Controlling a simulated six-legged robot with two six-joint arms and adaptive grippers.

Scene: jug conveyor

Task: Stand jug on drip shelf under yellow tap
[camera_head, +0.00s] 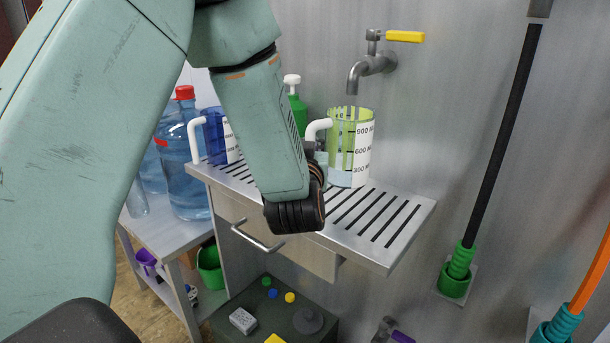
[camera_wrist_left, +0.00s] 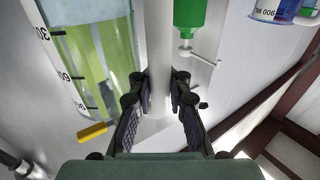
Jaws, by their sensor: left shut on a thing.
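The green-tinted clear jug (camera_head: 341,150) with a white scale label stands upright beneath the spout of the yellow-handled tap (camera_head: 371,66). Its base is at the slatted drip shelf (camera_head: 393,222); I cannot tell whether it touches. My left gripper (camera_head: 318,150) is mostly hidden behind my own arm, at the jug's white handle. In the left wrist view the fingers (camera_wrist_left: 160,95) are shut on the white handle (camera_wrist_left: 158,45), with the jug (camera_wrist_left: 98,60) to the left. The tap's yellow lever (camera_wrist_left: 95,131) also shows there. My right gripper is not in view.
A blue jug (camera_head: 213,135) with a white handle stands at the shelf's left end, near a green pump bottle (camera_head: 297,110). Large water bottles (camera_head: 186,160) stand on a side table. A black hose (camera_head: 500,130) hangs at right. The shelf's right end is clear.

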